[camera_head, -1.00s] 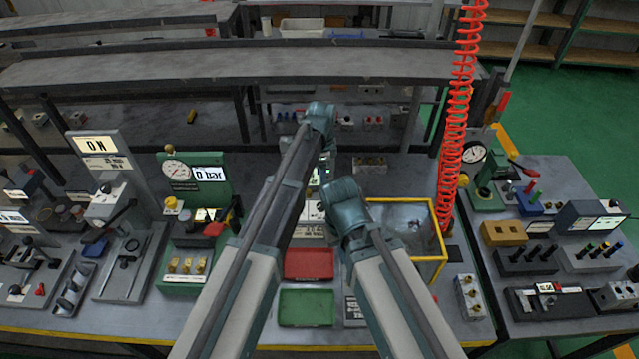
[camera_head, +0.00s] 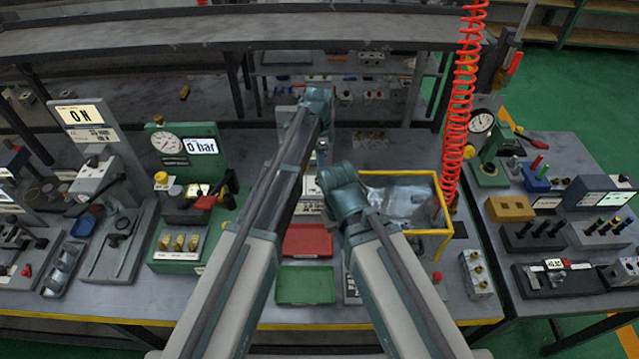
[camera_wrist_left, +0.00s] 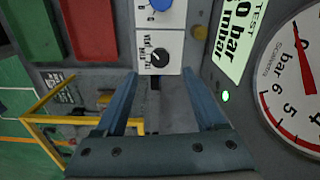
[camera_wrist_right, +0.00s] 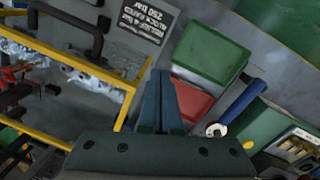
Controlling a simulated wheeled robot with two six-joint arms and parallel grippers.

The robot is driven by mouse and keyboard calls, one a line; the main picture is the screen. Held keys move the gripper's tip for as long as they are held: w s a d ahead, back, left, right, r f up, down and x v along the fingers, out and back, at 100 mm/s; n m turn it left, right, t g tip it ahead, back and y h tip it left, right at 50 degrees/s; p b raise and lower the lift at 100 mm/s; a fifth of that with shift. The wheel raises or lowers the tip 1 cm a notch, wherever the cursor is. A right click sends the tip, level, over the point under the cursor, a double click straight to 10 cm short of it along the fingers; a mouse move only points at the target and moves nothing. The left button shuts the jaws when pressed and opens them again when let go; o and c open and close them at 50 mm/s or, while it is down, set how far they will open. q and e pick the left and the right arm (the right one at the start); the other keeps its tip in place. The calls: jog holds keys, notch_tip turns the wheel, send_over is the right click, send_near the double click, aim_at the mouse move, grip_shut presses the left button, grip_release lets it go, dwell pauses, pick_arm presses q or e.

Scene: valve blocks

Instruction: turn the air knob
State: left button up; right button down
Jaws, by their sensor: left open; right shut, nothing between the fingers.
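A white panel (camera_wrist_left: 160,30) in the left wrist view carries a blue knob (camera_wrist_left: 157,5), cut off by the top edge, and a black knob (camera_wrist_left: 160,57) below it. I cannot read which is labelled air. My left gripper (camera_wrist_left: 158,76) is open and empty, its fingers pointing towards the black knob, one on each side of it in the picture. I cannot tell the remaining distance. My right gripper (camera_wrist_right: 161,73) is shut and empty, over the bench near the red tray. In the head view the arms hide most of the panel.
A red tray (camera_head: 307,241) and a green tray (camera_head: 305,286) lie on the bench. A yellow-framed clear box (camera_head: 440,205) stands right of the arms. A green gauge board (camera_head: 185,150) reading 0 bar stands left. A red coiled hose (camera_head: 459,110) hangs at right.

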pick_arm(q)
notch_tip(320, 180, down, 7)
jog(key=b, duration=0.6)
grip_shut()
